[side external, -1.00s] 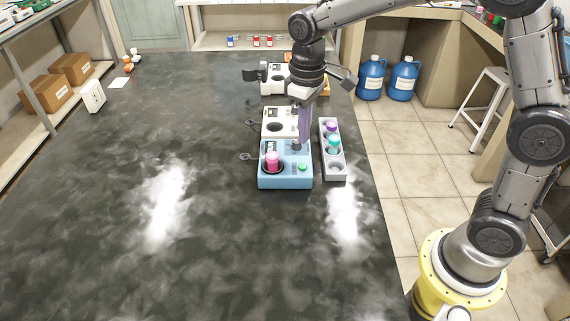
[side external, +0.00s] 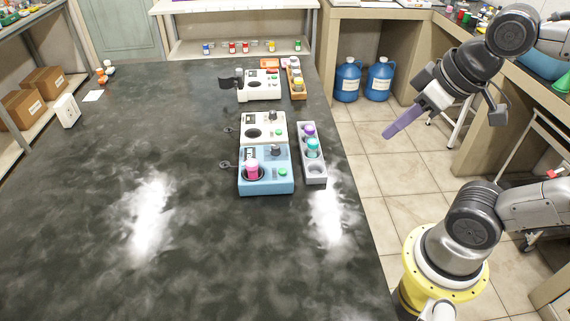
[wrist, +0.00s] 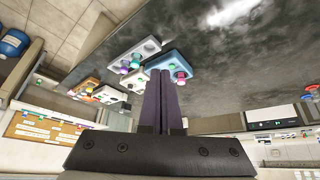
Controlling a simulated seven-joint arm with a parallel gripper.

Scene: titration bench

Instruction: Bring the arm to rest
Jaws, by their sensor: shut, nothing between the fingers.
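My gripper (side external: 388,134) has long purple fingers. In the side external view it hangs in the air to the right of the bench, above the tiled floor, pointing down and left. In the wrist view the fingers of my gripper (wrist: 160,75) lie side by side, shut, with nothing between them. My arm is folded back over the right side, clear of the bench.
On the dark bench (side external: 120,150) stand a blue device (side external: 266,182) holding a pink-capped bottle (side external: 252,170), white devices (side external: 262,118) behind it, and a grey rack (side external: 306,135) with purple- and teal-capped bottles. Two blue jugs (side external: 347,80) stand on the floor.

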